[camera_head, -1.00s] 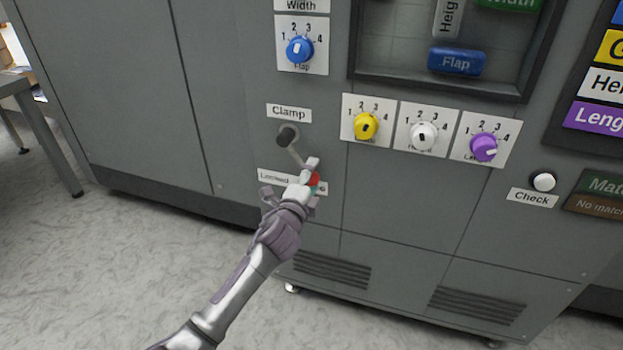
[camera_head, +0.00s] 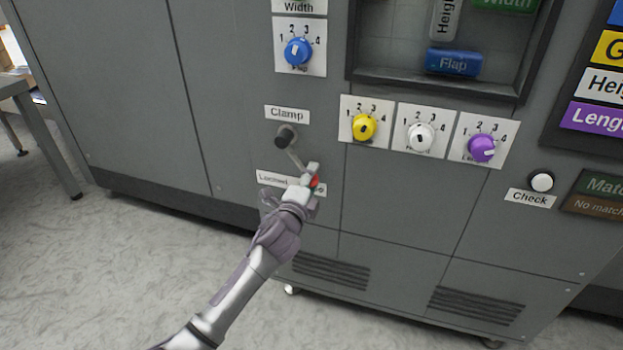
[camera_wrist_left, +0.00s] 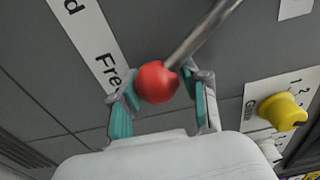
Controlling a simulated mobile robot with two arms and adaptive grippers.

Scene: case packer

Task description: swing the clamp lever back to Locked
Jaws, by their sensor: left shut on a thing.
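The clamp lever (camera_head: 295,159) hangs from a dark round pivot on the grey cabinet, below the "Clamp" label. It slants down and to the right, and its red knob (camera_head: 314,181) is at the right part of the label strip (camera_head: 270,179), whose left end reads "Locked". In the left wrist view the red knob (camera_wrist_left: 157,82) sits between the teal-padded fingers, by the "Free" end of the strip (camera_wrist_left: 93,45). My left gripper (camera_head: 310,182) is shut on the knob. My right gripper is not in view.
Yellow (camera_head: 364,127), white (camera_head: 420,136) and purple (camera_head: 482,148) dials are right of the lever. A blue dial (camera_head: 298,51) is above it. A white Check button (camera_head: 541,182) is at the far right. Open floor (camera_head: 130,270) lies at lower left.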

